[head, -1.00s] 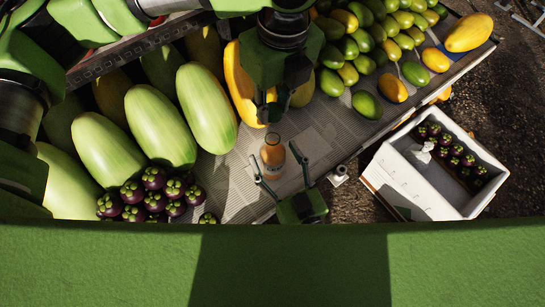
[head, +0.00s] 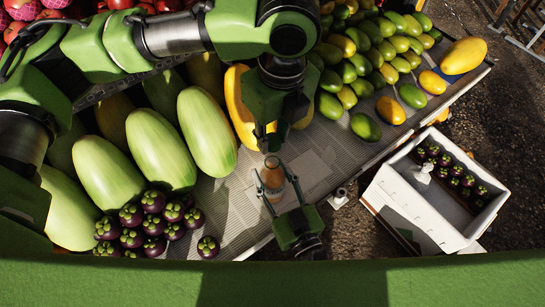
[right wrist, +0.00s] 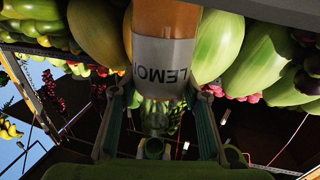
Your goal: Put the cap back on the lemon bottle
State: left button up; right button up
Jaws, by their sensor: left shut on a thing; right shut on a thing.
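The lemon bottle (head: 272,178) stands on the grey truck bed, orange-filled, with its white label reading LEMON upside down in the right wrist view (right wrist: 165,52). My right gripper (head: 273,186) has its two fingers on either side of the bottle and is shut on it. My left gripper (head: 268,145) hangs from above with its fingertips close together, right beside the bottle's top in the head view. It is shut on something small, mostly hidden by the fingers. I cannot make out the cap clearly or whether it touches the bottle's mouth.
Large green melons (head: 160,148) and dark mangosteens (head: 140,222) lie to the left. Green and yellow mangoes (head: 365,127) lie to the right. A white crate (head: 398,205) with mangosteens stands beyond the bed's edge. The bed just right of the bottle is clear.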

aim_at(272, 153)
pick_arm(q)
jog(key=shift+f, duration=1.5)
jog(key=shift+f, duration=0.15)
jog(key=shift+f, duration=0.75)
jog(key=shift+f, duration=0.6)
jog(key=m, duration=0.5)
jog(key=shift+h, duration=0.3)
jog(key=m, duration=0.5)
jog(key=shift+a+h, duration=0.1)
jog(key=shift+h, duration=0.2)
jog(key=m, duration=0.5)
jog(key=shift+w+h, duration=0.1)
jog(key=shift+h, duration=0.2)
jog(key=m, duration=0.5)
jog(key=shift+g, duration=0.3)
